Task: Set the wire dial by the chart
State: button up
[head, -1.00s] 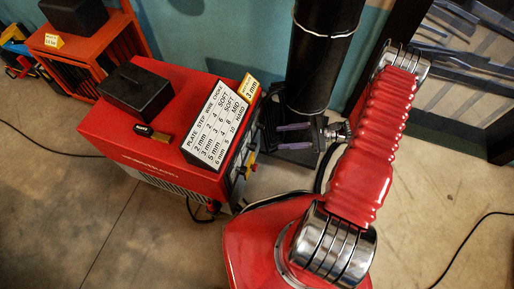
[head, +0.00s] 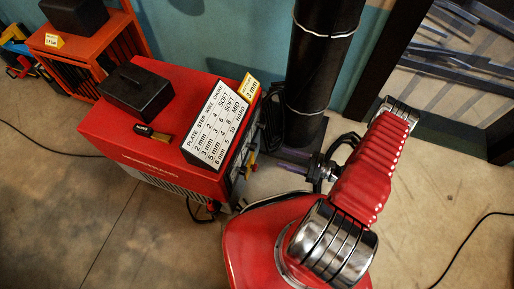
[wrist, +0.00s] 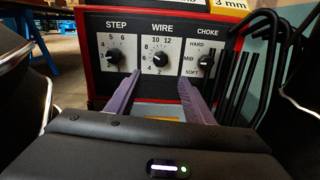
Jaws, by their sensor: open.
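The red welder box (head: 150,110) carries a white chart (head: 215,135) with columns PLATE, STEP, WIRE and CHOKE. Its 3 mm row reads step 3, wire 6, choke SOFT. A yellow card (head: 250,87) beside the chart reads 3 mm. In the wrist view the panel has a step dial (wrist: 115,57), the wire dial (wrist: 160,59) in the middle, and a choke dial (wrist: 207,60). The wire pointer is too small to read surely. My gripper (wrist: 160,78) has its two purple fingers apart and empty, on either side of the wire dial in the picture, seemingly short of it.
A black box (head: 137,91) and a small dark object (head: 152,133) lie on the welder's top. A black cylinder (head: 318,60) stands to its right. An orange rack (head: 85,50) is at the back left.

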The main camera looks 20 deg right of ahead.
aim_at(251, 146)
jog(key=shift+x, duration=6.95)
jog(key=shift+c, duration=0.2)
